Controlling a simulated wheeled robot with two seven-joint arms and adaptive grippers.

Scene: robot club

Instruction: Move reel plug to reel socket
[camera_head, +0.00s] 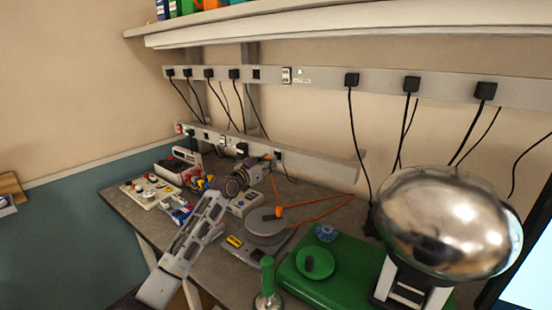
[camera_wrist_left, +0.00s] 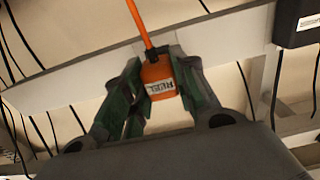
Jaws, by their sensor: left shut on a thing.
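My left gripper (camera_head: 270,166) is at the lower grey power strip (camera_head: 320,163) on the wall. In the left wrist view its fingers (camera_wrist_left: 160,85) are shut on the orange reel plug (camera_wrist_left: 157,74), which bears a white label with "REEL" on it. An orange cord runs up from the plug in that view. The plug is in front of the grey strip (camera_wrist_left: 95,75); whether it touches the strip or enters a socket, I cannot tell. In the head view the fingers mostly hide the plug. I cannot make out which socket is the reel socket. My right gripper is not in view.
A grey reel (camera_head: 262,229) with orange cord (camera_head: 322,203) stands on the bench below the gripper. A green base (camera_head: 325,275) and a shiny metal dome (camera_head: 445,222) stand to the right. Black plugs and hanging cables line the upper strip (camera_head: 320,78). Several instruments crowd the left bench.

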